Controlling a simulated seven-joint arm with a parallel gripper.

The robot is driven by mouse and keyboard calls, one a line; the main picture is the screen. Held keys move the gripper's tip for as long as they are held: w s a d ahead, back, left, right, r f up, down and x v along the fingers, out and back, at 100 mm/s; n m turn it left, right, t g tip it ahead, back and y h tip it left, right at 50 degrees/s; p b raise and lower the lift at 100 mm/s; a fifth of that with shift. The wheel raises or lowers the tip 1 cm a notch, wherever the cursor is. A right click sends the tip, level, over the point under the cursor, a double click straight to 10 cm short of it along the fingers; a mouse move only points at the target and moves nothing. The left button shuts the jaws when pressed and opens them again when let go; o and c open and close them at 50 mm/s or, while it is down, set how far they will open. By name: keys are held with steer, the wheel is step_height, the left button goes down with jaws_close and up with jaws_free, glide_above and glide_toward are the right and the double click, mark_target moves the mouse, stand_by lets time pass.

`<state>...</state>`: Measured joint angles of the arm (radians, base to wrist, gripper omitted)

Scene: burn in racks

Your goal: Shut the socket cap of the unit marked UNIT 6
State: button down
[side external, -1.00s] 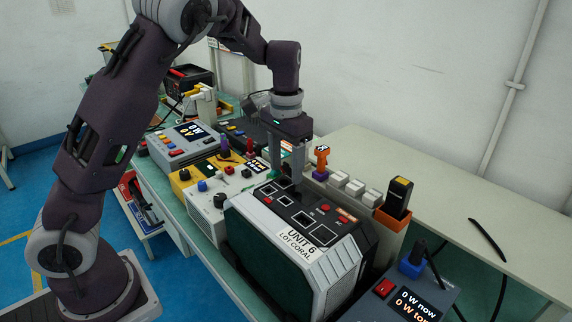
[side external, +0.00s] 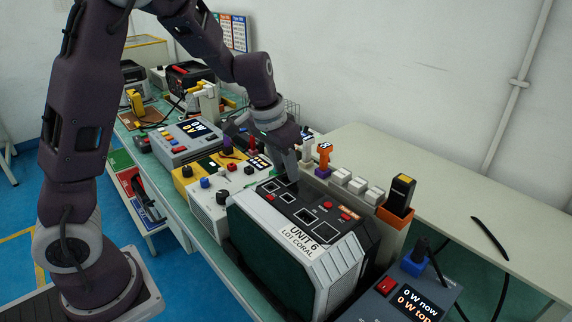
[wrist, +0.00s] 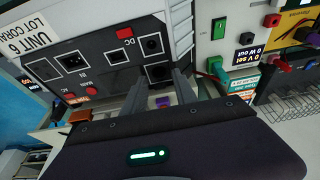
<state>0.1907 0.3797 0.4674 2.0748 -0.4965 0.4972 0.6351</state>
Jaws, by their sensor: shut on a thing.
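The unit marked UNIT 6 (side external: 322,254) stands at the near end of the bench, its socket panel facing up. Its label also shows in the wrist view (wrist: 32,51). The panel carries several framed sockets and red buttons. My gripper (side external: 292,178) is tilted over the far end of this panel.
An orange-and-purple piece (side external: 323,158) and white blocks (side external: 356,186) stand close to the right of my gripper. A power meter (side external: 405,297) with a cable is at near right. Other instruments (side external: 188,141) fill the bench behind. The rear table is mostly clear.

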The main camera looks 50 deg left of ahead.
steer(key=c, duration=1)
jaws_free()
steer(key=shift+o, duration=0.2)
steer(key=shift+r, duration=0.15)
steer(key=v, duration=0.7)
steer(key=shift+c, duration=0.3)
